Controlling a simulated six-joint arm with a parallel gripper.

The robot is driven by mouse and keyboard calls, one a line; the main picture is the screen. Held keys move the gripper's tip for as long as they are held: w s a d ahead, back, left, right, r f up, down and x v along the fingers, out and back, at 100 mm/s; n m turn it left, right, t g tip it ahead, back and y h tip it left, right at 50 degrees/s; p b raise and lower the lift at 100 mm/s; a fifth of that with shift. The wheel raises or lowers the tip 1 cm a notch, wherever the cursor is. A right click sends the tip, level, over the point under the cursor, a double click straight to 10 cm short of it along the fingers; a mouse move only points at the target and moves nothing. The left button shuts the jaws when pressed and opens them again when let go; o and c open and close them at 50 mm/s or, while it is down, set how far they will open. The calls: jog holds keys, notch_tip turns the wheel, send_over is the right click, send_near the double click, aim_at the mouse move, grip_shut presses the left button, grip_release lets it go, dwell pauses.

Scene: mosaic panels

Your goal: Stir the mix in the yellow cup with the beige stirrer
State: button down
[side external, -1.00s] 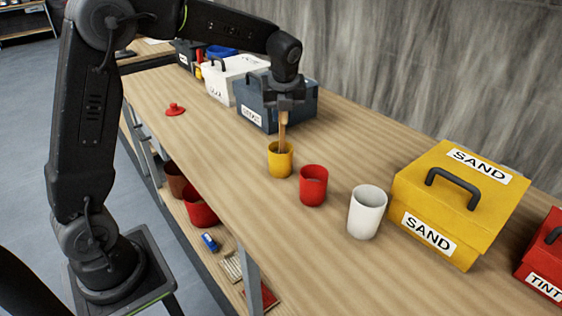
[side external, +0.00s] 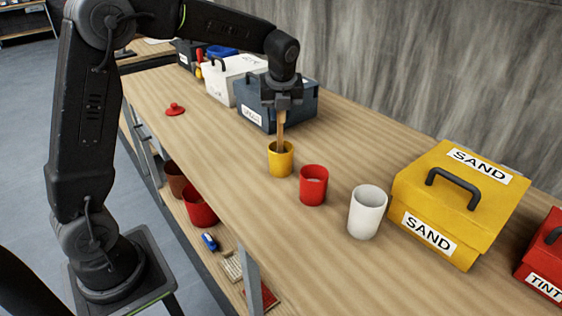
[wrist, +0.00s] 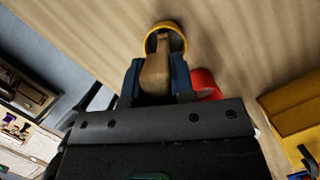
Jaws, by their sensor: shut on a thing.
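The yellow cup (side external: 281,163) stands upright on the wooden bench. My gripper (side external: 282,105) is above it, shut on the beige stirrer (side external: 281,130). The stirrer points down, with its lower end inside the yellow cup. In the wrist view the stirrer (wrist: 156,72) sits between the two fingers of my gripper (wrist: 156,82), and the yellow cup's rim (wrist: 178,30) shows beyond it. The mix and the stirrer's tip inside the cup are hidden.
A red cup (side external: 313,187) and a white cup (side external: 367,213) stand to the right. A yellow SAND box (side external: 455,205) and a red TINT box (side external: 545,262) are farther right. A dark blue box (side external: 300,108) is close behind my gripper. A red lid (side external: 175,110) lies left; bench around it is clear.

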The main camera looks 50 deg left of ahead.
jog(key=shift+r, duration=0.1)
jog(key=shift+r, duration=5.65)
